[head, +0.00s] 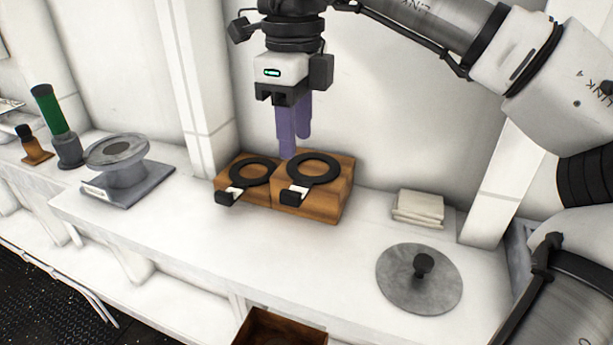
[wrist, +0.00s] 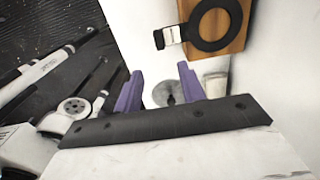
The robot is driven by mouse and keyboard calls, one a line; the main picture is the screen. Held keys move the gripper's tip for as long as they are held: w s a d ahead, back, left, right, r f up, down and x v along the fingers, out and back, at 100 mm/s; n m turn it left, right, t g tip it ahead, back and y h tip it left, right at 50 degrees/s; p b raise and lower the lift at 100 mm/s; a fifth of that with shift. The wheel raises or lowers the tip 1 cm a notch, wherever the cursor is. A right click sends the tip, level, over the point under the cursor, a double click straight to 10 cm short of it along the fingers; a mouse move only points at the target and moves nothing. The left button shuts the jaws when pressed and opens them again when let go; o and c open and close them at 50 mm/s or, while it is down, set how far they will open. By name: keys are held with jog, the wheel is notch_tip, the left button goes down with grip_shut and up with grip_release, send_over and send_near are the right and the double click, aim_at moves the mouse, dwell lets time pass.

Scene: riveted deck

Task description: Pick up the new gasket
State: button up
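Two black ring gaskets with tabs lie on wooden blocks on the white bench. The left gasket (head: 234,173) is on the lower block (head: 222,184). The right gasket (head: 335,170) is on the taller block (head: 322,205). I cannot tell which is the new gasket. My gripper (head: 296,147) hangs above and behind the blocks, its purple fingers apart and empty. In the wrist view one gasket (wrist: 233,38) shows on wood, right of and beyond the spread fingers (wrist: 160,68).
A grey round lid with a knob (head: 420,285) lies at the front right. Folded white cloths (head: 418,208) lie behind it. The bench front centre is clear.

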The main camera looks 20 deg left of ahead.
aim_at(298, 194)
notch_tip(298, 194, down, 10)
jog(key=shift+r+p, duration=0.1)
jog(key=shift+p, duration=0.85)
grip_shut()
